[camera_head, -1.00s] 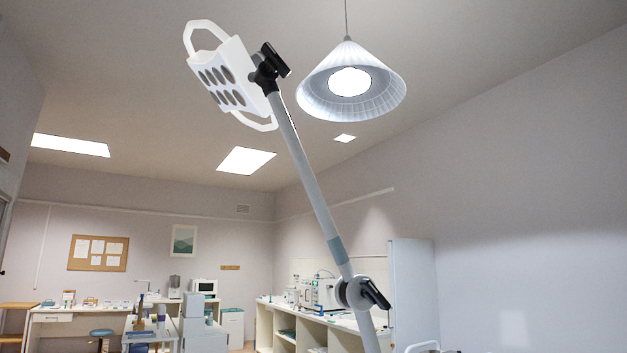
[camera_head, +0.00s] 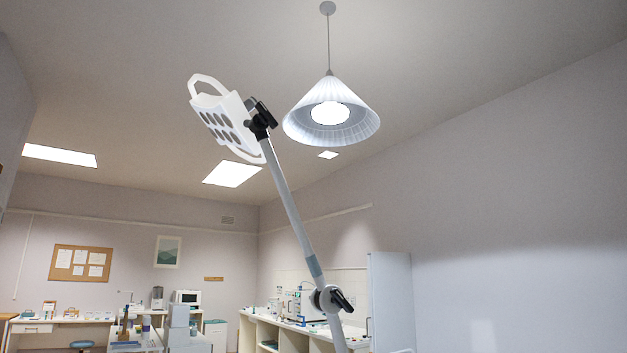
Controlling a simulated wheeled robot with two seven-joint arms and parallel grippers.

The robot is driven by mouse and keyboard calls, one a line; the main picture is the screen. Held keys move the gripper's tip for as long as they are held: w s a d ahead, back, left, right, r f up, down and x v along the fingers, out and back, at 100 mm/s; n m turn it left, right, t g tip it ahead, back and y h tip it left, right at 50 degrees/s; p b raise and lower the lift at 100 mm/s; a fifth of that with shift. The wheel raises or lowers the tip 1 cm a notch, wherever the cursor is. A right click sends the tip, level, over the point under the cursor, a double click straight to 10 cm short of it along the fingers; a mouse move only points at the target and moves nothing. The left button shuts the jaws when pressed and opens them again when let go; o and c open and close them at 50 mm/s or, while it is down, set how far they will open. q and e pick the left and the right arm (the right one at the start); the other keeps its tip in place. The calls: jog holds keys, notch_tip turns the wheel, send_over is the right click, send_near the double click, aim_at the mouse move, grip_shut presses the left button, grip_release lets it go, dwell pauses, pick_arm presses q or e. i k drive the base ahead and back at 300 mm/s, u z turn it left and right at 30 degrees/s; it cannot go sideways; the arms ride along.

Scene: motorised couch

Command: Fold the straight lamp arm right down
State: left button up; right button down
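The straight grey lamp arm (camera_head: 287,206) stands steeply upright, leaning up to the left. Its lower end meets a round joint (camera_head: 327,298) with a black lever (camera_head: 342,300). At its top a dark joint (camera_head: 261,119) carries the white lamp head (camera_head: 222,122), which has several round lamps and white loop handles. Below the round joint a lower grey section (camera_head: 336,335) runs out of the bottom of the picture. Neither of my grippers shows.
A conical pendant lamp (camera_head: 331,113) hangs from the ceiling, right of the lamp head. A tall white cabinet (camera_head: 390,300) stands right of the round joint. Counters with lab equipment (camera_head: 300,304) line the back. The wall at the right is bare.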

aim_at(260, 131)
jog(key=z, duration=0.7)
jog(key=i, duration=1.35)
jog(key=u, duration=0.4)
